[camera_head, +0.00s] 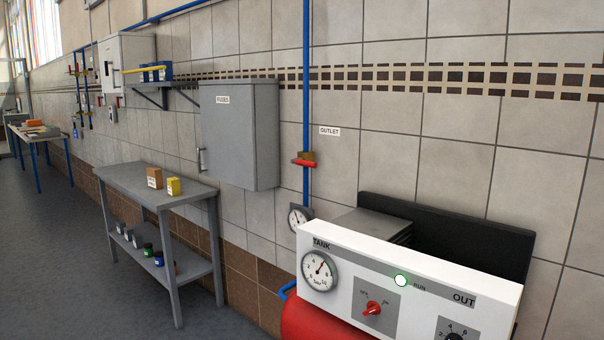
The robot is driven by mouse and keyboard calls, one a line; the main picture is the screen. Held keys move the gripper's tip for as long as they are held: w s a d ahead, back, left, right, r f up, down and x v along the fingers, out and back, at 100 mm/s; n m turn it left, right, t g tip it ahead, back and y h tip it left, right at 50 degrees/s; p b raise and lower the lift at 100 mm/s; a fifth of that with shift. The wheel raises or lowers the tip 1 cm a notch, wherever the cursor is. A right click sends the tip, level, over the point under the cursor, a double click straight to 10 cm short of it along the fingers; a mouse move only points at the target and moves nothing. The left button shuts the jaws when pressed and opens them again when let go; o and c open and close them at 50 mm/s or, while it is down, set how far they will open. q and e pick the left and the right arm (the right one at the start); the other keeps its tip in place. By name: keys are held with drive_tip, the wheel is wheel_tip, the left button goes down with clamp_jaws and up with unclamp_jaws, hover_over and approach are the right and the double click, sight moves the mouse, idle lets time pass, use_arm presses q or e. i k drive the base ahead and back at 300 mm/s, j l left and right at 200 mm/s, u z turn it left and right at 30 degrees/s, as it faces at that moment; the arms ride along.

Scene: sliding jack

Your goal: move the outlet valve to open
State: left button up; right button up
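The outlet valve (305,160) sits on the blue vertical pipe (306,80) on the tiled wall, left of the OUTLET label (330,131). It has a brass-coloured body and a red handle (304,163) that lies roughly crosswise to the pipe. A small round gauge (298,218) is at the pipe's lower end, below the valve. Neither of my grippers shows in the head view.
A grey FUSES cabinet (238,140) and metal table (145,185) stand left. Floor is clear further left.

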sight(297, 161)
drive_tip(key=i+j+u, duration=0.3)
drive_tip(key=i, duration=0.15)
drive_tip(key=i+u, duration=0.35)
drive_tip(key=i, duration=0.15)
drive_tip(key=i+j+z, duration=0.1)
drive_tip(key=i, duration=0.4)
drive_tip(key=i+j+z, duration=0.15)
drive_tip(key=i, duration=0.35)
drive_tip(key=i+j+z, duration=0.1)
drive_tip(key=i+j, duration=0.15)
drive_tip(key=i, duration=0.25)
